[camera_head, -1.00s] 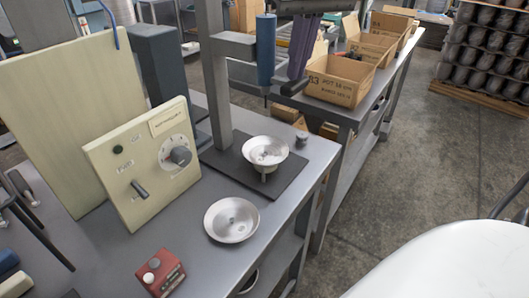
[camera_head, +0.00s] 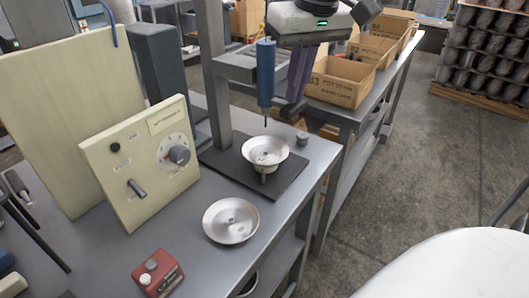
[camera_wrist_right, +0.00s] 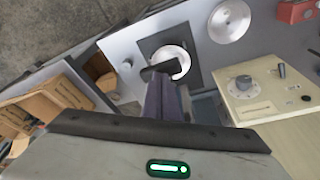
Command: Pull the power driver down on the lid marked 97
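The power driver (camera_head: 265,75) is a blue upright cylinder on an arm from a grey post. Its thin bit points down above a round metal pan with a lid (camera_head: 265,151), apart from it. The pan stands on a dark plate and also shows in the wrist view (camera_wrist_right: 172,61). No number is readable on it. My right gripper (camera_head: 294,108) is beside the driver, its purple fingers close together on a dark handle (camera_wrist_right: 160,69) that joins the driver's side. The driver's body is not clear in the wrist view. My left gripper is not in view.
A second metal dish (camera_head: 231,220) lies on the grey bench in front. A cream control panel (camera_head: 143,160) with a knob stands left, and a red button box (camera_head: 158,273) at the front. Cardboard boxes (camera_head: 340,83) stand on a bench behind. A small grey cylinder (camera_head: 302,138) is near the pan.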

